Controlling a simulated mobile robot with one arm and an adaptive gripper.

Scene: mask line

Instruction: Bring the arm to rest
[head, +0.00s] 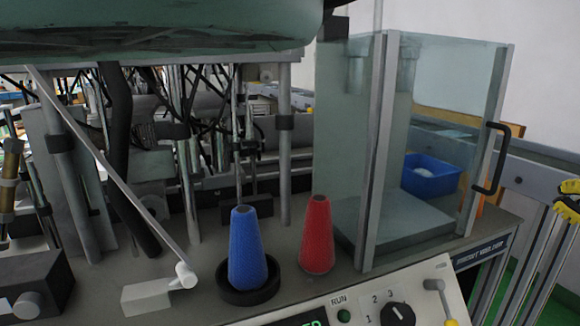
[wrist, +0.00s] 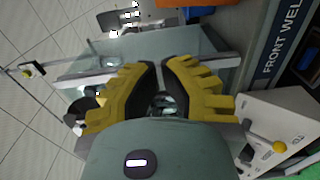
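My gripper (wrist: 159,75) shows in the wrist view with two yellow, ridged fingers and dark inner faces. A narrow gap is between the fingertips and nothing is held in it. In the head view my gripper (head: 567,200) is at the right edge, cut off by the frame, beside the machine bench and apart from it. The rest of the arm is mostly out of view.
A blue cone (head: 247,250) in a black ring and a red cone (head: 317,236) stand on the bench. A glass enclosure (head: 440,75) with a black handle (head: 492,160) stands right of them. A blue bin (head: 431,176) is behind. A control panel (head: 372,300) is in front.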

